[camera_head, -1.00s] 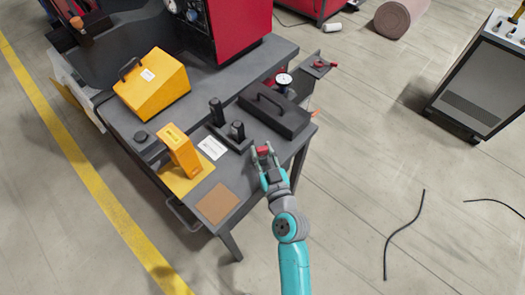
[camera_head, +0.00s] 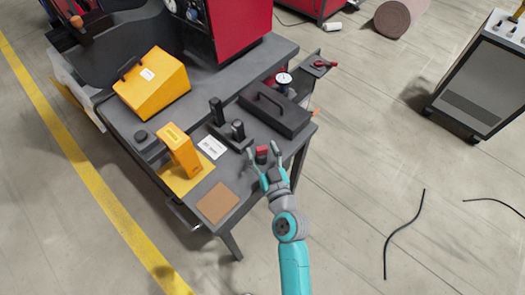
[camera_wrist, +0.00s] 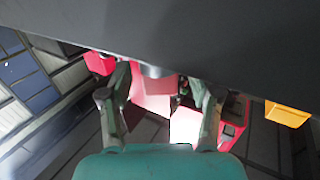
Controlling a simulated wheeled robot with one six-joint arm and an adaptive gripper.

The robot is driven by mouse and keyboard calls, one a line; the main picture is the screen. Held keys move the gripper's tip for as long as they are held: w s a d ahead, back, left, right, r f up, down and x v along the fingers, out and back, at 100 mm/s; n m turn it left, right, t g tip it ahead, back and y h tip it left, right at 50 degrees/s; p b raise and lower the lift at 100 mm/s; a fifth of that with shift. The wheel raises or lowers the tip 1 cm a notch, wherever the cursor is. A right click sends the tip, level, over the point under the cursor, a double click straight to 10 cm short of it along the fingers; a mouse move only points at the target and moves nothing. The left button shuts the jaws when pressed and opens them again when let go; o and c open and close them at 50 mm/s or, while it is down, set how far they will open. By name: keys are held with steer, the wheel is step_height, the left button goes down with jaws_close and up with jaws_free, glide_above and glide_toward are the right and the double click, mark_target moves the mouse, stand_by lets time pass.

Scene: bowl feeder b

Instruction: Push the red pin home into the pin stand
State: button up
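The red pin (camera_head: 262,151) shows as a small red block near the table's right edge, with a dark part just under it. My gripper (camera_head: 263,150) is open, with one finger on each side of the red pin and gaps between. In the wrist view a pinkish-red surface (camera_wrist: 153,98) lies between my spread fingers (camera_wrist: 157,105); it is washed out by glare, and I cannot tell its exact shape. I cannot tell for certain which part is the pin stand or how deep the pin sits. A black base with two upright black posts (camera_head: 237,130) stands to the left.
A black case with a handle (camera_head: 275,112) stands close behind my gripper. An upright yellow device (camera_head: 180,150), a white label (camera_head: 212,148) and a brown pad (camera_head: 217,203) are to the left. A larger yellow box (camera_head: 152,86) stands farther back.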

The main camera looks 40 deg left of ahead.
steer(key=v, duration=1.2)
steer(key=s+d+f+m+t+h, duration=0.25)
steer(key=s+d+m+h, duration=0.2)
steer(key=d, duration=0.75)
steer(key=s+d+f+m+t+h, duration=0.25)
steer(key=s+d+h, duration=0.2)
steer(key=d, duration=0.75)
steer(key=s+d+r+m+h, duration=0.2)
steer(key=s+d+r+h, duration=0.1)
steer(key=s, duration=0.4)
steer(key=s+d+r+m+h, duration=0.2)
steer(key=s+d+r+h, duration=0.1)
steer(key=s+d+r, duration=0.2)
steer(key=s+d, duration=0.2)
steer(key=shift+s+d, duration=0.2)
steer(key=shift+s, duration=0.1)
